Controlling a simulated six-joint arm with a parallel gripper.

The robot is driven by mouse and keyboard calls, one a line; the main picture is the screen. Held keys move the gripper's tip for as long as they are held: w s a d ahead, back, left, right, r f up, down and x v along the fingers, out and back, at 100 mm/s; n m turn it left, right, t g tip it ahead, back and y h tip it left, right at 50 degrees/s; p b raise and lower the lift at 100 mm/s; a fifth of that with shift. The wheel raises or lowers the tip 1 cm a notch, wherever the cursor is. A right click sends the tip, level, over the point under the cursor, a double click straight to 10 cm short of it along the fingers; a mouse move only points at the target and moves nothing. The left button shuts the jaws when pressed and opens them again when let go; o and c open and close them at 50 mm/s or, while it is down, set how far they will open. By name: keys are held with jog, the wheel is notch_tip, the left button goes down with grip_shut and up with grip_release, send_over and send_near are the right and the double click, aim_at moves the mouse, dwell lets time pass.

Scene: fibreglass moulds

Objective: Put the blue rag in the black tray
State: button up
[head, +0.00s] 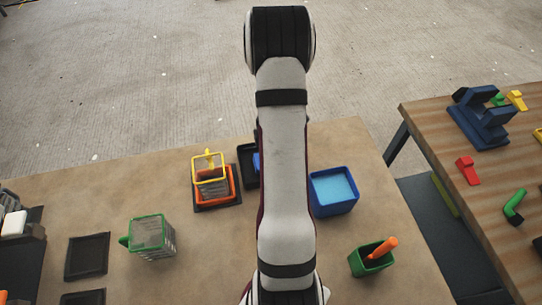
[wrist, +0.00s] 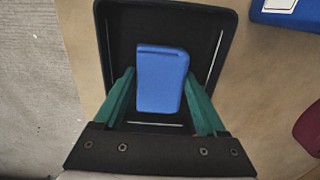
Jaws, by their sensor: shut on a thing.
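The blue rag (wrist: 162,80) is a blue, roughly rectangular piece between the green fingers of my gripper (wrist: 160,82) in the wrist view. My gripper is shut on it. The black tray (wrist: 228,25) lies behind the rag, which appears within the tray's outline. I cannot tell whether the rag touches the tray floor. In the head view the black tray (head: 243,153) shows just left of my arm, partly hidden by it. A small bit of blue (head: 256,162) shows there; my gripper is hidden.
An orange-and-black holder with a yellow frame (head: 210,180) stands left of the tray. A blue bin (head: 334,205) is to the right, also at the wrist view's top right (wrist: 290,15). A green box (head: 368,264) and green basket (head: 152,236) stand nearer.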

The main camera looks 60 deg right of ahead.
jog(key=o, duration=1.2)
jog(key=shift+f, duration=0.15)
jog(key=shift+o, duration=0.2)
notch_tip(320, 180, up, 12)
jog(key=w+a+r+m, duration=0.2)
jog(key=a+r, duration=0.1)
jog(key=a, duration=0.3)
jog(key=w+a+r+m, duration=0.1)
jog(key=a+r+m, duration=0.15)
jog(key=a, duration=0.25)
jog(key=s+a+r+m+y, duration=0.1)
jog(key=s+a+m, duration=0.4)
jog(key=a, duration=0.6)
jog(key=s+a+r+m, duration=0.2)
jog(key=s+a+m, duration=0.3)
jog(key=a, duration=0.7)
jog(key=shift+s+r+y, duration=0.2)
jog(key=shift+s+y, duration=0.2)
jog(key=shift+s, duration=0.55)
jog(key=shift+a, duration=0.1)
